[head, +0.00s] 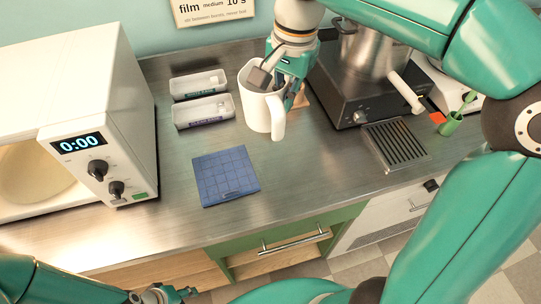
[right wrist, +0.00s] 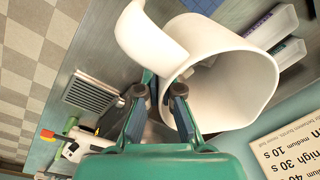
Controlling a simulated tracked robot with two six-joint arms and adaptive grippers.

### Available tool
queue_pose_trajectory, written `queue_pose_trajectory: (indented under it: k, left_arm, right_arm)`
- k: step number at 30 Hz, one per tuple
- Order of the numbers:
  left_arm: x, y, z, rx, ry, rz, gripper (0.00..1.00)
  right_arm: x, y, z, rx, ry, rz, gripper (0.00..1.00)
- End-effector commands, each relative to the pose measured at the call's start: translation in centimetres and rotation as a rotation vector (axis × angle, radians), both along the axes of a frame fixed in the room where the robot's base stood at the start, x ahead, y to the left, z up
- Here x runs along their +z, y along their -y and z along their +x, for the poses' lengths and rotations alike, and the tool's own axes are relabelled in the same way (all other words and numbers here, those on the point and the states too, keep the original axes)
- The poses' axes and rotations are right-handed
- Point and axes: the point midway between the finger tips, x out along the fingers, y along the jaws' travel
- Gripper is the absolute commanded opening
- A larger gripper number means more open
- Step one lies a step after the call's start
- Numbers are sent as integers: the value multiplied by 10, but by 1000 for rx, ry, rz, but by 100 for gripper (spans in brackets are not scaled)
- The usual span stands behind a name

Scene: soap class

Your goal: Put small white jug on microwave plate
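The white jug (head: 257,106) is upright, or nearly so, in the middle of the head view, handle toward the front. It fills much of the right wrist view (right wrist: 232,85), its mouth toward the lower right. My right gripper (head: 277,74) is at its back rim, with one finger inside the mouth and the other outside. In the right wrist view the fingertips (right wrist: 158,90) straddle the wall near the handle; I cannot tell whether they press on it. The microwave (head: 95,120) is at the left, its cavity and pale plate (head: 18,175) partly visible. My left gripper (head: 160,294) is low at the left; its fingers are unclear.
A blue tiled mat (head: 224,177) lies in front of the jug, with clear counter around it. Two white trays (head: 203,111) stand left of the jug. A dark stove with a steel pot (head: 362,47) stands right of it. A vent grille (head: 396,144) lies farther right.

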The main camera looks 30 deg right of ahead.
Motion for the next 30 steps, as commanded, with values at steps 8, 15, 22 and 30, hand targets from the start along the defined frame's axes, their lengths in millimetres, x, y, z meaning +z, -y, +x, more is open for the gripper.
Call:
queue_pose_trajectory:
  k: [8,15,22,30]
  left_arm:
    - [-10,0,0,0,0,0,40]
    - [-12,0,0,0,0,0,40]
    - [-12,0,0,0,0,0,40]
    - [-14,0,0,0,0,0,40]
  right_arm:
    - [-74,10,-8,-29,-7,0,0]
    - [-126,11,-9,-31,-5,0,0]
    - [-143,12,-8,-31,-1,-1,0]
    - [-178,12,-8,-33,-3,0,0]
